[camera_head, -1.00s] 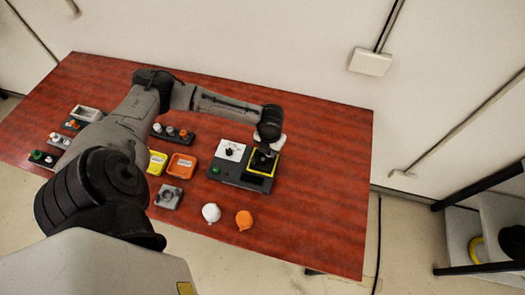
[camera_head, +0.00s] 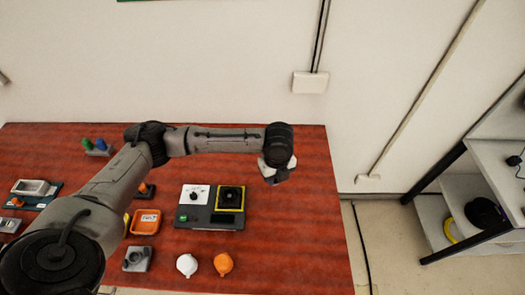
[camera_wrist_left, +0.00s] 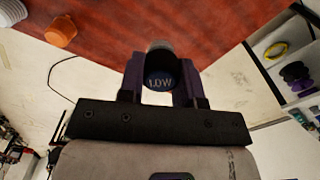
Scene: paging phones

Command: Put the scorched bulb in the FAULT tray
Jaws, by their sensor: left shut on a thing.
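My left gripper (camera_head: 277,178) is to the right of the tester box, above the red table. In the left wrist view its fingers are shut on a dark round-ended bulb (camera_wrist_left: 160,76) with pale letters on it and a greyish part above. I cannot make out scorch marks. The orange tray (camera_head: 146,229), with a white label that seems to read FAULT, lies left of the tester box, well away from the gripper. A yellow tray beside it is mostly hidden by my left arm. My right gripper is not in view.
The dark tester box (camera_head: 210,221) has a white dial panel (camera_head: 194,195) and a yellow-framed square (camera_head: 230,198). A white knobbed piece (camera_head: 187,264) and an orange one (camera_head: 223,264) stand in front. A grey block (camera_head: 138,259) is nearby. The table's right side is clear.

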